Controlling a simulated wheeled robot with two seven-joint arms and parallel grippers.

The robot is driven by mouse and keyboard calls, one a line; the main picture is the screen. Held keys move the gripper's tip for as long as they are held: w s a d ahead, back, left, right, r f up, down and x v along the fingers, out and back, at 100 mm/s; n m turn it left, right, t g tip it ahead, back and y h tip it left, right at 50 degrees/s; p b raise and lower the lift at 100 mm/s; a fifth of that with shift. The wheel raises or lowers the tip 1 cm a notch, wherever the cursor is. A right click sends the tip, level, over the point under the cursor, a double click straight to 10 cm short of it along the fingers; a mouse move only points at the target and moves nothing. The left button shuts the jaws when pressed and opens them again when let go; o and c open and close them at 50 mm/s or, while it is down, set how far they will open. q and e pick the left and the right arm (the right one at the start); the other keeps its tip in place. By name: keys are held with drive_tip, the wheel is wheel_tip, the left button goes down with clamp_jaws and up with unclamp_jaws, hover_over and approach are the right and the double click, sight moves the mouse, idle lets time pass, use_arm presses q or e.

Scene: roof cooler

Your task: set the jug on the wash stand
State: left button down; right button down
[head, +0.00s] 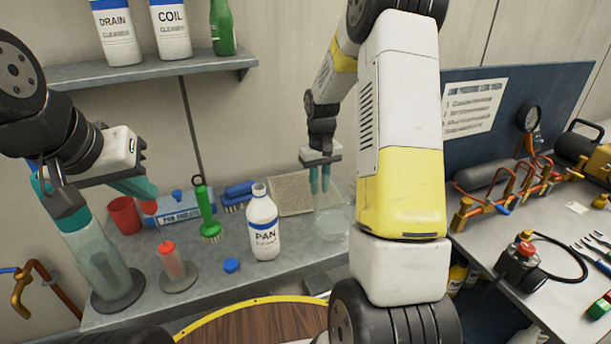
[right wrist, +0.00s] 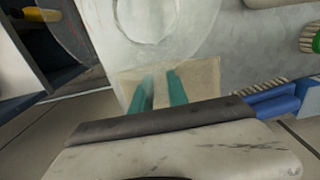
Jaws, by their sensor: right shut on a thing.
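My right gripper (head: 320,190) points down at the back of the grey bench (head: 205,272), its teal fingers shut on a clear jug (head: 332,218). The jug's see-through wall blends with the bench, so I cannot tell whether its base touches. In the right wrist view, pale round outlines of the jug (right wrist: 150,22) show beyond the fingertips (right wrist: 158,90). No separate wash stand can be made out with certainty.
A white PAN bottle (head: 263,225), blue cap (head: 231,265), green brush (head: 205,210), red cup (head: 124,214) and red-topped item on a grey disc (head: 171,262) crowd the bench. A shelf (head: 130,70) overhangs the left.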

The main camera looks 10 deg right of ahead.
drive_tip(key=shift+f, duration=0.2)
drive_tip(key=c, duration=1.3)
unclamp_jaws()
drive_tip(key=shift+f, duration=0.1)
wheel_tip(320, 180, up, 12)
drive_tip(key=shift+f, duration=0.1)
drive_tip(key=s+a+r+t+y, duration=0.1)
drive_tip(key=s+a+r+t, duration=0.25)
drive_tip(key=s+r, duration=0.85)
drive_tip(key=s+a+t, duration=0.1)
drive_tip(key=s, duration=0.3)
drive_tip(key=s+a, duration=0.2)
drive_tip(key=s, duration=0.2)
drive_tip(key=s+a+m+t+y, duration=0.1)
drive_tip(key=s, duration=0.4)
drive_tip(key=shift+a+f+t, duration=0.15)
drive_tip(key=shift+f+t, duration=0.2)
